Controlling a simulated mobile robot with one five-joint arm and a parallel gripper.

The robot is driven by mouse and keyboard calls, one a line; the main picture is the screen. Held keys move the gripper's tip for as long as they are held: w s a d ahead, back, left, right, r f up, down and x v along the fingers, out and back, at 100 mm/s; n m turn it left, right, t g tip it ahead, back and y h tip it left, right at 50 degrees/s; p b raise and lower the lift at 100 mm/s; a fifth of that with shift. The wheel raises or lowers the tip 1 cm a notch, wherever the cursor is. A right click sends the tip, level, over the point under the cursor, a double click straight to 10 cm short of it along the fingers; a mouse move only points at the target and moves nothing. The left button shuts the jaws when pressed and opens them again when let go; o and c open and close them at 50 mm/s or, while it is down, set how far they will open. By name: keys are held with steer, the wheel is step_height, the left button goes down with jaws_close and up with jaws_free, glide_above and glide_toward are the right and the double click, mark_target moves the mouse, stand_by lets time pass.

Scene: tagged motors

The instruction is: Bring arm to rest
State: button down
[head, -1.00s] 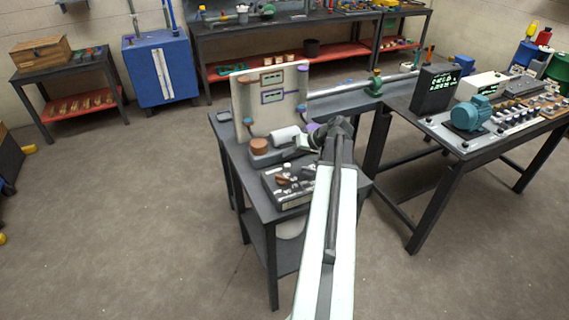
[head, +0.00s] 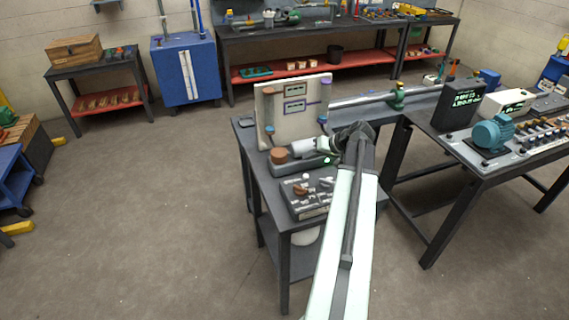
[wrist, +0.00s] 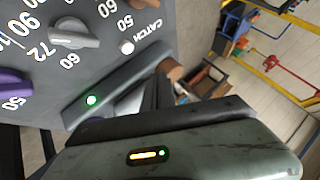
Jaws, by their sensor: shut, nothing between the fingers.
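My arm reaches up from the bottom of the head view and bends down to the left at a dark wrist joint. My gripper (head: 334,144) is small and partly hidden by that joint; it is shut and empty. It is above the right part of a small dark table (head: 262,178), close to a light cylinder (head: 304,147) on a grey base with a green lamp. I cannot tell whether they touch. The wrist view looks closely at a grey dial panel (wrist: 110,25) and the lit green lamp (wrist: 91,100). A grey-green casing fills its lower part.
An upright cream board (head: 295,110) stands behind the base. A dark box with knobs (head: 306,196) lies at the front of the table. A workbench with a blue motor (head: 492,133) is at right. A blue cabinet (head: 186,70) stands at the back left.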

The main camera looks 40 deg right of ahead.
steer(key=w+a+n+g+y, duration=0.1)
steer(key=w+a+n, duration=0.1)
steer(key=w+a, duration=0.55)
steer(key=w+a+n+y, duration=0.2)
steer(key=w+a, duration=0.2)
steer(key=a, duration=0.7)
steer(key=w+a+f+n+g, duration=0.1)
steer(key=a+f+n+g, duration=0.1)
steer(key=a, duration=0.9)
steer(key=w+a+f+n+g, duration=0.1)
steer(key=a+n+g, duration=0.1)
steer(key=a, duration=0.8)
steer(key=s+a+f+n+g+h, duration=0.1)
steer(key=s+a+f, duration=0.15)
steer(key=a, duration=0.35)
steer(key=s+a+f+g+h, duration=0.1)
steer(key=s+a+g, duration=0.15)
steer(key=a, duration=0.45)
steer(key=s+d+m+h, duration=0.2)
steer(key=s+d+h, duration=0.1)
steer(key=s+d, duration=0.1)
steer(key=shift+s+d+f+m, duration=0.25)
steer(key=shift+s+f+m, duration=0.15)
steer(key=shift+s, duration=0.2)
steer(key=shift+g, duration=0.25)
stand_by(1.5)
